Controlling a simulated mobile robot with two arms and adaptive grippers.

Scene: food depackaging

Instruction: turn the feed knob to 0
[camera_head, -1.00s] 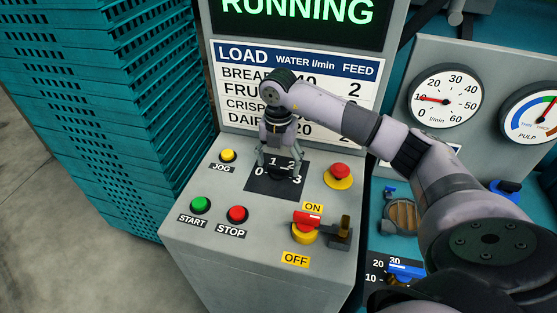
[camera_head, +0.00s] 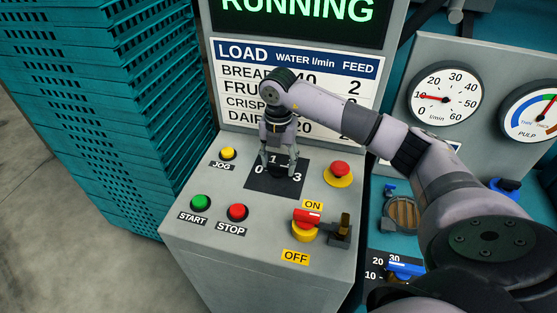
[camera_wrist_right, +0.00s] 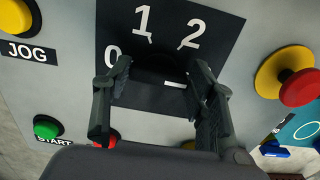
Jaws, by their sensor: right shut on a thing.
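The feed knob (camera_wrist_right: 158,68) is dark and sits on a black dial plate (camera_wrist_right: 215,22) with white figures. In the right wrist view 0, 1 and 2 show around it. A short white mark shows between the fingers, but I cannot tell clearly where the knob points. My right gripper (camera_head: 279,168) reaches down onto the dial plate (camera_head: 262,184) in the head view, hiding most of the knob and the 2. In the right wrist view my right gripper (camera_wrist_right: 158,85) has its fingers on either side of the knob, shut on it. My left gripper is not in view.
Around the dial are a yellow JOG button (camera_head: 228,153), green START (camera_head: 201,202), red STOP (camera_head: 237,212), a red emergency button (camera_head: 340,169) and a red ON/OFF switch (camera_head: 306,218). The load chart (camera_head: 232,77) stands behind. Teal crates (camera_head: 110,120) are stacked at the left.

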